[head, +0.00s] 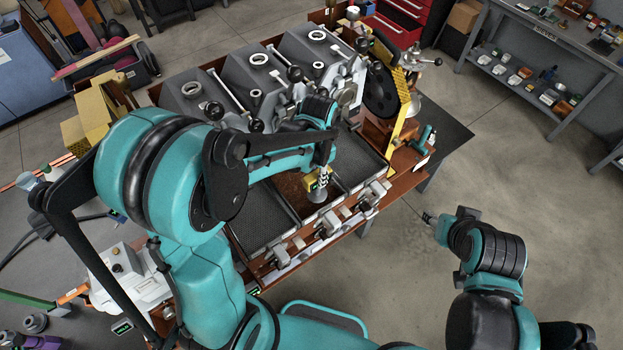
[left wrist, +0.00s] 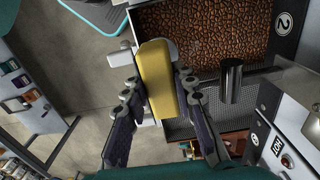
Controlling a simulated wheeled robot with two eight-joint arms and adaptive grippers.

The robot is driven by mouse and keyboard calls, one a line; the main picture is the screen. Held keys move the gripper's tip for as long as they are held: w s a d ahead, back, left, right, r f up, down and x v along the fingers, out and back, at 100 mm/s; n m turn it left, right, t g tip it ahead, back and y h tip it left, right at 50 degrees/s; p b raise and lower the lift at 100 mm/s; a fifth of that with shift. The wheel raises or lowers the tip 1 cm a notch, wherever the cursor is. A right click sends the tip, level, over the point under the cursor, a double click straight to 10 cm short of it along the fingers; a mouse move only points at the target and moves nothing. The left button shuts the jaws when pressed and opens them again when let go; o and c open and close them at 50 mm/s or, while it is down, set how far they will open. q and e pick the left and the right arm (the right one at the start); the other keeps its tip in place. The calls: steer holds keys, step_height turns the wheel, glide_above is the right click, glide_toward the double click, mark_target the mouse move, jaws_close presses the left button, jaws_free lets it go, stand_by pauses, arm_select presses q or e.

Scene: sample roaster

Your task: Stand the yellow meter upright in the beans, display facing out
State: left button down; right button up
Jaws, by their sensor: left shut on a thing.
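My left gripper (head: 322,180) is over the middle bin of the roaster's front, shut on the yellow meter (head: 310,184). In the left wrist view the meter (left wrist: 154,75) sits between the two fingers of the gripper (left wrist: 157,88), with a plain yellow face toward the camera; I cannot see its display. The brown beans (head: 290,187) lie in the middle bin; in the left wrist view the beans (left wrist: 230,42) fill the tray beside the meter. I cannot tell whether the meter touches them. My right gripper (head: 429,218) is off to the right over open floor, too small to read.
A dark cylinder (left wrist: 232,75) stands close to the gripper's right finger in the left wrist view. A plate marked 2 (left wrist: 284,22) is beside the beans. Dark mesh trays (head: 248,190) flank the bean bin. The roaster drums (head: 200,90) stand behind; floor at right is clear.

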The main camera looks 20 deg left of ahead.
arm_select(q)
glide_above(316, 196)
steer(key=w, duration=0.2)
steer(key=f, duration=0.5)
steer(key=shift+s+a, duration=0.1)
steer(key=shift+a, duration=0.1)
steer(key=shift+s+f, duration=0.25)
steer(key=shift+f, duration=0.2)
steer(key=shift+w+f, duration=0.1)
steer(key=shift+f+b, duration=0.15)
steer(key=shift+b, duration=0.15)
steer(key=c, duration=1.2)
jaws_free()
steer(key=shift+r, duration=0.2)
